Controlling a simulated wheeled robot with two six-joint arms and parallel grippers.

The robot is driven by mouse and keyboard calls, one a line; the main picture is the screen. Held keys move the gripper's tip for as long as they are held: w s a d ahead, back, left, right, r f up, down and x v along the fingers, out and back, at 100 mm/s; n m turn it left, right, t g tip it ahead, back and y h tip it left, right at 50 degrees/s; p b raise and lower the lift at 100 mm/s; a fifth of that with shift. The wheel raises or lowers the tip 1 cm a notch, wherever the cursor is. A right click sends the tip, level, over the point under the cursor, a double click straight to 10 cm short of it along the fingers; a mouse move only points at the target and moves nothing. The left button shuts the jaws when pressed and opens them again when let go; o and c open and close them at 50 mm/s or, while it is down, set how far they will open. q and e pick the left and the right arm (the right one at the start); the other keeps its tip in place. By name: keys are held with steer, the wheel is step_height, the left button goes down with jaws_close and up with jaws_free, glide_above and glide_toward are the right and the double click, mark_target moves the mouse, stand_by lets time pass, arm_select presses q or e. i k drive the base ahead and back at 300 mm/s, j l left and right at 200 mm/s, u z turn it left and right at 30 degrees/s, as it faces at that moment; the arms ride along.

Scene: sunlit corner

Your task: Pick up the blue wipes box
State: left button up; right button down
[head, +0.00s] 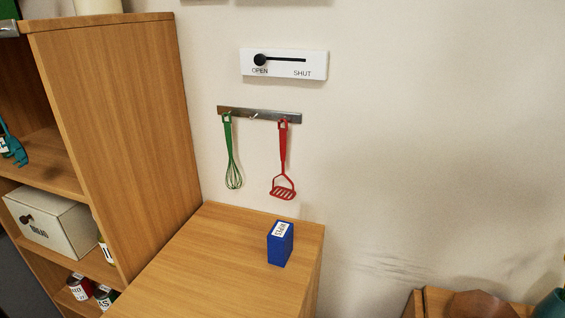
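The blue wipes box (279,248) stands upright on the wooden cabinet top (215,270), close to its right edge and towards the wall. It has a white label with dark lettering on its upper part. Nothing touches or covers it. Neither of my grippers is in the head view, so I cannot see whether they are open or shut.
A wooden shelf unit (125,130) rises at the left, holding a bread box (52,222) and cans (80,288). A green whisk (232,165) and red masher (283,160) hang from a wall rail (258,115). The cabinet top around the box is clear.

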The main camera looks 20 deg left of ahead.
mark_target(280, 239)
steer(key=k+j, duration=0.15)
steer(key=k, duration=0.85)
